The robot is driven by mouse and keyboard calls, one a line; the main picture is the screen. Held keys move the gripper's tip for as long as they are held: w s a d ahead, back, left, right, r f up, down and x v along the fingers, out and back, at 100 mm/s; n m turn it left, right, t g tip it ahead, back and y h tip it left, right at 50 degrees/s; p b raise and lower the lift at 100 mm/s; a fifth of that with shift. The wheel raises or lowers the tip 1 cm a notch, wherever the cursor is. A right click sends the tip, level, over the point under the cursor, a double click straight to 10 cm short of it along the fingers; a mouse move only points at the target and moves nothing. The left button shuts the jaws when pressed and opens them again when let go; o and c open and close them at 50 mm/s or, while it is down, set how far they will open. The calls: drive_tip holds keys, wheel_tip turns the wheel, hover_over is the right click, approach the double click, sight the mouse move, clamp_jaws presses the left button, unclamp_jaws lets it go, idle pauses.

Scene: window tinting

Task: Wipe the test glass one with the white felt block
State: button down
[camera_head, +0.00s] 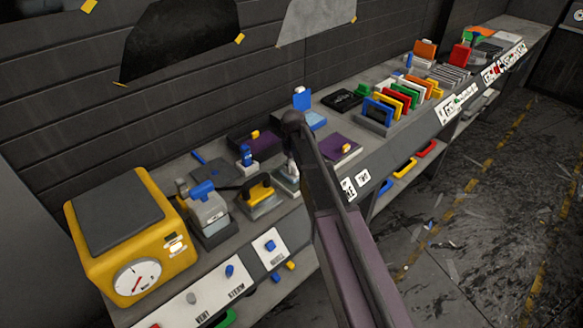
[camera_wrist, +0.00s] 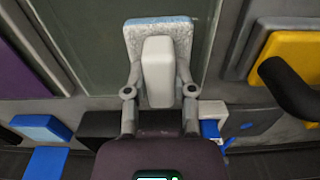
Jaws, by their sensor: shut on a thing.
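My gripper (camera_wrist: 160,90) is shut on a white block with a pale blue, speckled pad, which I take to be the white felt block (camera_wrist: 158,72). In the wrist view the block is over a dark greenish glass pane (camera_wrist: 92,45) in a grey frame, seemingly the test glass. I cannot tell whether the pad touches the glass. My arm hides most of the glass there.
A yellow dial machine (camera_head: 122,240) stands at the bench's left end. Coloured upright panels (camera_head: 400,97) stand farther right. The floor aisle is open.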

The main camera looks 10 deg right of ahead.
drive_tip(key=shift+d, duration=0.1)
drive_tip(key=shift+w+d+f, duration=0.1)
drive_tip(key=shift+w+d, duration=0.35)
drive_tip(key=shift+d, duration=0.15)
drive_tip(key=shift+w+d, duration=0.4)
drive_tip(key=shift+d, duration=0.2)
drive_tip(key=shift+w+d, duration=1)
drive_tip(key=shift+d, duration=0.3)
drive_tip(key=shift+w+d, duration=0.95)
drive_tip(key=shift+d, duration=0.3)
drive_tip(key=shift+r, duration=0.25)
wheel_tip(320, 180, up, 6)
drive_tip(key=p, duration=0.6)
